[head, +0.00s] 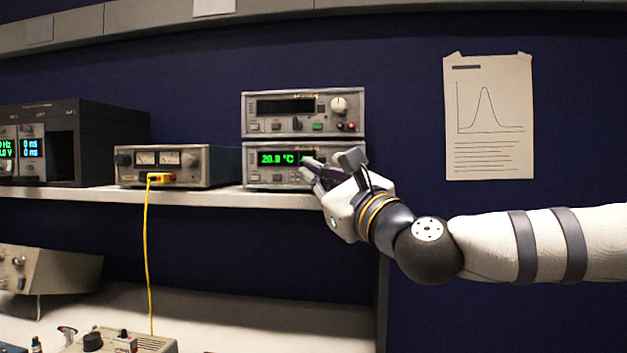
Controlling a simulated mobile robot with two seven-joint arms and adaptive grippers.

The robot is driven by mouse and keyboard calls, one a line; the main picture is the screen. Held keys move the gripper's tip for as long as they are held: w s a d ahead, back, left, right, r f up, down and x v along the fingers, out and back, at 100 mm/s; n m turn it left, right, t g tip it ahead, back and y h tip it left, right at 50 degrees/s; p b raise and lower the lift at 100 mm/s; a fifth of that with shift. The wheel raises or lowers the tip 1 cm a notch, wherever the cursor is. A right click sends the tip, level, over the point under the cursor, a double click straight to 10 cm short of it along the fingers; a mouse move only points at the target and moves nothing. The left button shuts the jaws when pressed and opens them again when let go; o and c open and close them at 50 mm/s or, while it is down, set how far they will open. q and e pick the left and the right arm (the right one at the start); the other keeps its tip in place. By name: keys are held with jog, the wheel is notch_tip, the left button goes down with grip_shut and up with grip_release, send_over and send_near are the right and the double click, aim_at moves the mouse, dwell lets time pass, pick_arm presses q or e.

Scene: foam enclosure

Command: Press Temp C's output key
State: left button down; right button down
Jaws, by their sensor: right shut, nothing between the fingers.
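Two temperature-controller-like units are stacked on the shelf. The lower unit (250,168) has a lit green display (277,159) reading about 20.9 °C and a row of small keys under it. The upper unit (350,92) has a dark display, a round knob and small keys, one of them green (318,127). I cannot read which is Temp C. My right gripper (306,170) is shut and empty, its fingertips at the right half of the lower unit's front. It hides the keys there, and I cannot tell whether it touches one. My left gripper is out of view.
A twin-meter box (220,168) with a yellow cable (147,260) stands left of the stack, beside a large dark instrument (110,130). The shelf edge (200,196) runs below them. More devices (45,270) stand on the bench below. A paper chart (490,115) hangs on the wall.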

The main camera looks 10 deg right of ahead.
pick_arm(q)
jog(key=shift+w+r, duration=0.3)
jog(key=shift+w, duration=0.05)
pick_arm(e)
jog(key=shift+s+a, duration=0.25)
jog(key=shift+s, duration=0.45)
